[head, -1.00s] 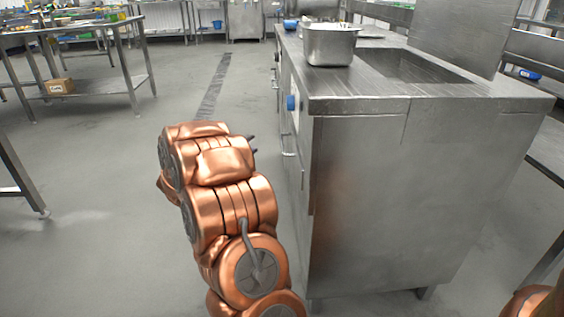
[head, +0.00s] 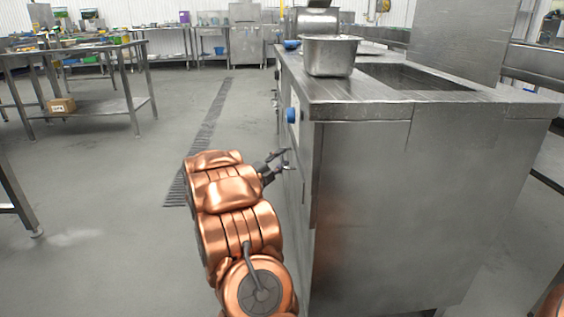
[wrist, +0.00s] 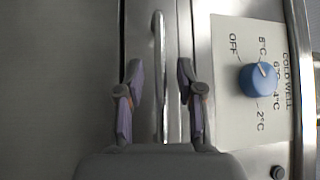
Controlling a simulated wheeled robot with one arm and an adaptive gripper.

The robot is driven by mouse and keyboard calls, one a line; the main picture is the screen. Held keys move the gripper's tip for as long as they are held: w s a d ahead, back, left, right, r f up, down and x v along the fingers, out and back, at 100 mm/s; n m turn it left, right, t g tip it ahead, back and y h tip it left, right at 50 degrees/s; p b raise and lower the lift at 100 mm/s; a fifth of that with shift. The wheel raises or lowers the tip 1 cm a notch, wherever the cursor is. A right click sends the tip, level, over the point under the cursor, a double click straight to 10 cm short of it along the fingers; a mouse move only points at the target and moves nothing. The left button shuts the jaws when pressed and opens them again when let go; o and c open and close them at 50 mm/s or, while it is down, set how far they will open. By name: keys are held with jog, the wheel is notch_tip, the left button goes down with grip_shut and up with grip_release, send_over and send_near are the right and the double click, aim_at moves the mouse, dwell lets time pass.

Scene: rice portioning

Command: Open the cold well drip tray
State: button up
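The cold well unit (head: 410,200) is a steel counter at the right of the head view, with an open well (head: 415,76) in its top. In the wrist view a thin upright metal handle (wrist: 159,75) runs between the two fingers of my gripper (wrist: 160,88). The fingers are open, one on each side of the handle, and apart from it. In the head view my gripper (head: 277,160) is at the unit's left face, by the handle. The drip tray itself cannot be told apart from the front panel.
A blue knob (wrist: 259,79) on a "COLD WELL" panel is right of my gripper. A steel pan (head: 330,56) stands on the counter. A steel table (head: 85,105) with a cardboard box (head: 62,105) is at the left. The floor between is clear.

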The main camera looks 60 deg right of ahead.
jog(key=shift+d+r, duration=0.1)
jog(key=shift+d, duration=0.35)
jog(key=shift+c, duration=0.3)
grip_shut()
